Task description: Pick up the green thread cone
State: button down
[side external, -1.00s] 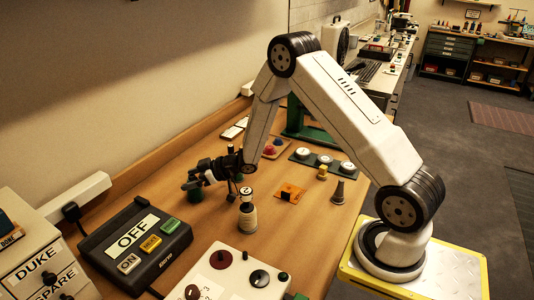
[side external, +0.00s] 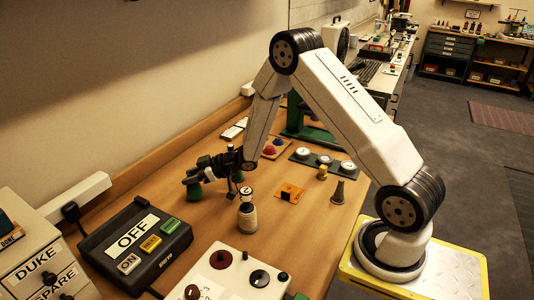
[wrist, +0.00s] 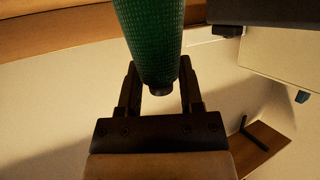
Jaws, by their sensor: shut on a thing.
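The green thread cone (side external: 194,190) is at the far left of the bench, near the wall, in the side view. It also shows in the wrist view as a ribbed green body (wrist: 150,40) with a small dark tip between the fingers. My gripper (side external: 196,177) is shut on it, with the fingers on both sides. The arm partly hides the cone's upper part in the side view. I cannot tell whether its lower end touches the bench.
A black OFF switch box (side external: 104,277) and a white panel (side external: 222,284) lie in front.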

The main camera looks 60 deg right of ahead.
jog(key=shift+r, duration=0.45)
jog(key=s+a+r, duration=0.1)
jog(key=s+r, duration=1)
jog(key=s, duration=0.3)
jog(key=shift+r, duration=0.1)
